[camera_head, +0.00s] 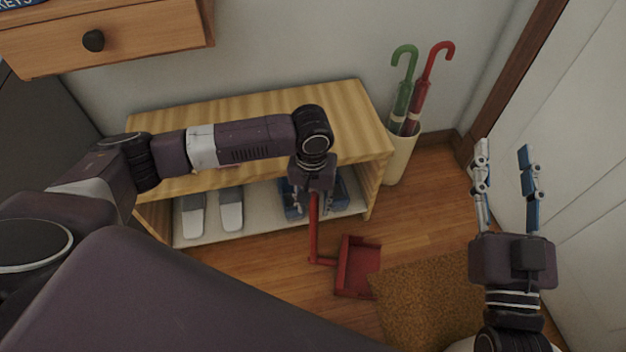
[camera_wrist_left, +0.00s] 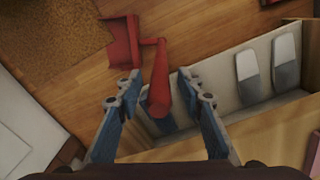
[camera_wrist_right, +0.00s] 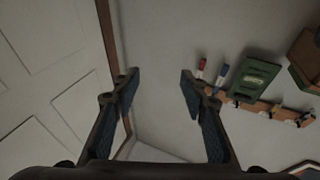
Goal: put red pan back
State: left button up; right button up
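The red pan (camera_head: 358,268) is a long-handled dustpan in front of the low shelf, beside the brown mat. Its red handle (camera_head: 313,228) rises toward my left gripper (camera_head: 313,202). In the left wrist view the pan (camera_wrist_left: 121,45) is at the upper left and the handle end (camera_wrist_left: 158,98) lies between the fingers of my left gripper (camera_wrist_left: 157,97). Those fingers are open, with a gap on each side of the handle. My right gripper (camera_head: 504,150) is open and empty near the white door; the right wrist view also shows its open fingers (camera_wrist_right: 160,82).
The wooden shelf (camera_head: 352,110) holds grey-white slippers (camera_head: 231,210). A pale stand (camera_head: 398,158) with a green umbrella (camera_head: 403,90) and a red umbrella (camera_head: 428,85) is right of it. The mat (camera_head: 430,295) lies by the door (camera_head: 580,130). A drawer (camera_head: 130,38) overhangs at upper left.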

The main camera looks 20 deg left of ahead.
pick_arm(q)
notch_tip(320, 180, up, 5)
jog(key=shift+r+p, duration=0.2)
jog(key=shift+p, duration=0.95)
notch_tip(320, 180, up, 5)
jog(key=shift+f+p, duration=0.2)
jog(key=shift+p, duration=0.75)
jog(key=shift+s+d, duration=0.15)
jog(key=s+d+f+m+t+h, duration=0.2)
jog(key=s+d+m+h, duration=0.1)
jog(key=d, duration=0.7)
jog(key=m+t+y, duration=0.2)
jog(key=t, duration=0.4)
send_near(313, 195)
jog(key=shift+s+d+f, duration=0.3)
jog(key=shift+s+f, duration=0.2)
jog(key=shift+s+d+f, duration=0.35)
jog(key=shift+s+f, duration=0.1)
jog(key=shift+s, duration=0.05)
pick_arm(e)
jog(key=s+d+f+g+h, duration=0.1)
jog(key=s+f+g, duration=0.3)
jog(key=f, duration=0.6)
jog(key=s+d+f+g+h, duration=0.2)
jog(key=s+d+f+g, duration=0.2)
jog(key=f+g, duration=0.4)
notch_tip(313, 195, down, 3)
jog(key=shift+s+f+m+h, duration=0.2)
jog(key=shift+s+m+h, duration=0.1)
jog(key=shift+s, duration=0.1)
